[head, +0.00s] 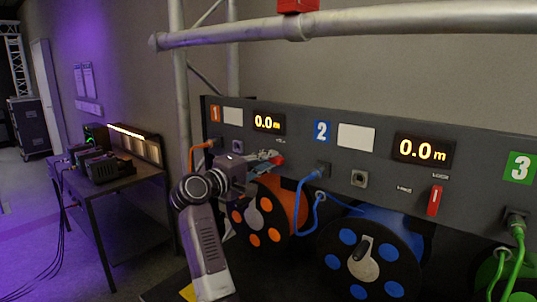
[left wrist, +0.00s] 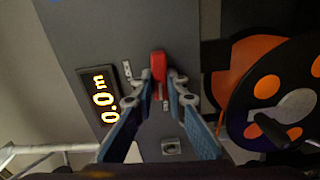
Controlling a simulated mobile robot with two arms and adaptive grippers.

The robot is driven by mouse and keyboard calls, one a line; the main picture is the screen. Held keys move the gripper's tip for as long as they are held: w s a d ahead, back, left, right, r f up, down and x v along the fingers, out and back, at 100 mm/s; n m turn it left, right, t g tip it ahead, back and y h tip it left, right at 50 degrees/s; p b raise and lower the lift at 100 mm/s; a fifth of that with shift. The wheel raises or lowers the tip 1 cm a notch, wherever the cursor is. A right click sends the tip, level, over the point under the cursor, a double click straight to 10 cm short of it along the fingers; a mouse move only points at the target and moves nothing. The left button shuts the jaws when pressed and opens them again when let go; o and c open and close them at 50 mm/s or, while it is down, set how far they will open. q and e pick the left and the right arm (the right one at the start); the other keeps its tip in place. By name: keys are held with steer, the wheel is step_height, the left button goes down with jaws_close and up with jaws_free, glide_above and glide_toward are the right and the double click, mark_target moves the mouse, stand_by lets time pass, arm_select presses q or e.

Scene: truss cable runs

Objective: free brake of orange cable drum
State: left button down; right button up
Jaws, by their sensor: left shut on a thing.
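The orange cable drum (head: 268,215) hangs below panel section 1, with a dark face, orange spots and a crank; it also fills the right of the left wrist view (left wrist: 240,75). Its red brake lever (left wrist: 158,66) is on the panel between the display and the drum. In the head view the lever (head: 278,160) is partly hidden by my left gripper (head: 268,160). In the left wrist view my left gripper (left wrist: 157,92) has its two fingers on either side of the lever, shut on it. My right gripper is not in view.
The orange drum's display (head: 267,122) reads 0.0 m. A blue drum (head: 370,255) with its own red lever (head: 434,201) is to the right, and a green drum (head: 515,280) beyond. A truss tube (head: 400,20) runs above the panel. A side table (head: 110,180) stands left.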

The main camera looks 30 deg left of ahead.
arm_select(q)
steer(key=shift+f+n, duration=0.1)
steer(key=shift+n, duration=0.3)
steer(key=shift+p, duration=0.3)
steer(key=c, duration=1.9)
jaws_free()
steer(key=shift+c, duration=0.2)
steer(key=shift+s, duration=0.1)
steer(key=s+a, duration=0.1)
steer(key=s, duration=1.1)
steer(key=shift+w, duration=0.1)
